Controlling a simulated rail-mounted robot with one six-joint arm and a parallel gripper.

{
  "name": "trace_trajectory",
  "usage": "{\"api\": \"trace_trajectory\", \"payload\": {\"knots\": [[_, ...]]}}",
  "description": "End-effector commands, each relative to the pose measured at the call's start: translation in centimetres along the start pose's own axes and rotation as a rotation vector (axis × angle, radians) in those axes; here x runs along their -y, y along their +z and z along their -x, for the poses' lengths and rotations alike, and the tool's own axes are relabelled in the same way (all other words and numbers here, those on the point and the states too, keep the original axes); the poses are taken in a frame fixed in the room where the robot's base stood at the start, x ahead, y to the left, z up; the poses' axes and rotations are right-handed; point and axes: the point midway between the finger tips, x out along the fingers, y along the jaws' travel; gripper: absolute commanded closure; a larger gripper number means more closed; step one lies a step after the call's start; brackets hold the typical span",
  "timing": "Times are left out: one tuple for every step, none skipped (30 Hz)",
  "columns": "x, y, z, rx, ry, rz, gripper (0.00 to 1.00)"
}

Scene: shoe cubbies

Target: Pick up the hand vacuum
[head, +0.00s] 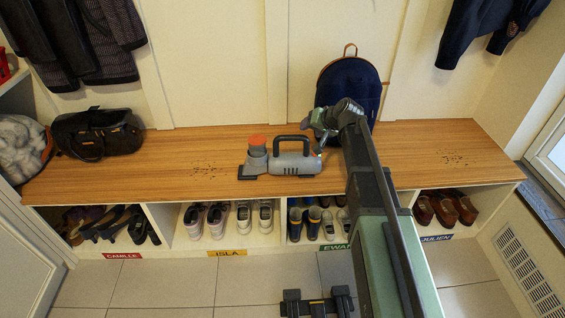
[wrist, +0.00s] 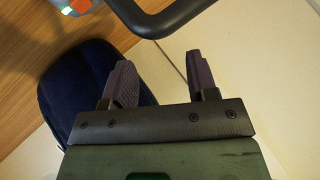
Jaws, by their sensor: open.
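The hand vacuum (head: 293,162) lies on the wooden bench top, with a grey body, an orange-topped nozzle end at left and a black loop handle on top. In the wrist view its black handle (wrist: 165,22) crosses the top, just beyond my fingertips, and a bit of grey body with an orange button shows at top left. My gripper (wrist: 157,62) is open and empty, its two dark fingers apart. In the head view my gripper (head: 319,124) is above the right end of the vacuum, in front of the backpack; its fingers are hard to make out there.
A navy backpack (head: 352,82) stands against the wall behind my gripper. A black bag (head: 98,133) and a grey bag (head: 22,145) are at left. Dark crumbs (head: 204,170) lie on the bench (head: 160,150). Cubbies below hold shoes. Coats hang above. The bench right of my arm is mostly clear.

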Motion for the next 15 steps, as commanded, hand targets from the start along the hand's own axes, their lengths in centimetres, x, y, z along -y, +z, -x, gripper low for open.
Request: {"api": "trace_trajectory", "payload": {"knots": [[2.7,-1.0,0.5,0.014,-0.012,0.020,0.47],[4.2,-1.5,0.4,0.025,-0.012,0.038,0.47],[6.2,-1.9,0.1,0.055,-0.004,0.065,0.47],[7.8,-2.2,-0.2,0.090,0.009,0.063,0.47],[9.5,-2.3,-0.6,0.133,0.034,0.032,0.47],[11.1,-2.2,-1.1,0.188,0.081,-0.041,0.47],[11.7,-1.9,-1.4,0.220,0.120,-0.104,0.47],[12.4,-1.7,-1.7,0.248,0.163,-0.171,0.47],[13.0,-1.5,-1.9,0.276,0.228,-0.267,0.47],[13.4,-1.4,-2.0,0.291,0.280,-0.344,0.47],[13.7,-1.3,-2.1,0.299,0.337,-0.426,0.47],[14.0,-1.1,-2.1,0.301,0.420,-0.542,0.47],[13.9,-1.1,-2.1,0.292,0.486,-0.638,0.47],[13.7,-1.0,-2.0,0.275,0.552,-0.735,0.47],[13.1,-0.8,-2.0,0.240,0.636,-0.866,0.47]]}}
